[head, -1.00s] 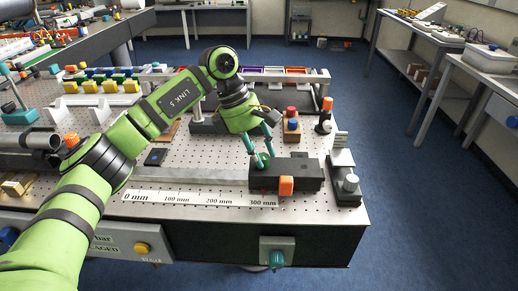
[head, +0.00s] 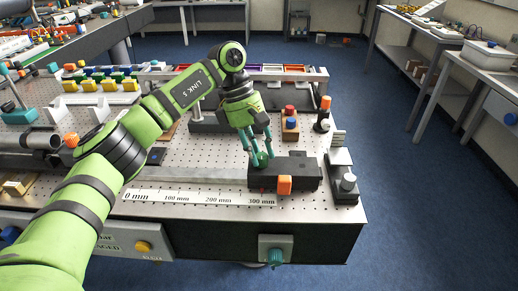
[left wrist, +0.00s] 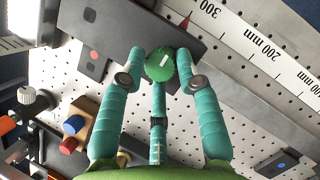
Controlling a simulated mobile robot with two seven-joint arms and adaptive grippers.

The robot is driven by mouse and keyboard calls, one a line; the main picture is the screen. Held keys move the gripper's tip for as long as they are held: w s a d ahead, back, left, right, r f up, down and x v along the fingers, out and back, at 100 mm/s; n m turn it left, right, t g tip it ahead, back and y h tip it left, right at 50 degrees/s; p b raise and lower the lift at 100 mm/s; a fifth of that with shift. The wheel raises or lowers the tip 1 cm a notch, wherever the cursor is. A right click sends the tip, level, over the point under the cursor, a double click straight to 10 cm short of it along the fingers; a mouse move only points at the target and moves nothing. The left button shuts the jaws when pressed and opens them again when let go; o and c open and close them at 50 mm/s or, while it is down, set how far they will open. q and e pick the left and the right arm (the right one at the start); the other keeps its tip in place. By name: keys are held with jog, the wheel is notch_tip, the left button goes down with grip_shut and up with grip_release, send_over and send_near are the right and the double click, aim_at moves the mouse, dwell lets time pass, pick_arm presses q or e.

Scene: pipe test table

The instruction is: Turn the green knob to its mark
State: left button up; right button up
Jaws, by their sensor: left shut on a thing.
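The green knob (head: 261,159) sits on top of a dark box (head: 300,172) near the front right of the perforated table. In the left wrist view the fingers (left wrist: 160,75) stand on either side of the knob, with a third behind. The white line does not point straight at the red mark. My right gripper is not in view.
An orange block (head: 284,185) is on the box's front side. A millimetre ruler (head: 190,198) runs along the table's front. A grey fixture (head: 343,180) stands close right of the box. Red and blue buttons (head: 290,122) stand behind it.

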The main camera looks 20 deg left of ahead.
pick_arm(q)
jog(key=shift+s+d, duration=0.1)
jog(key=o, duration=1.1)
jog(key=shift+r, duration=0.15)
jog(key=v, duration=1.1)
jog(key=shift+r, duration=0.4)
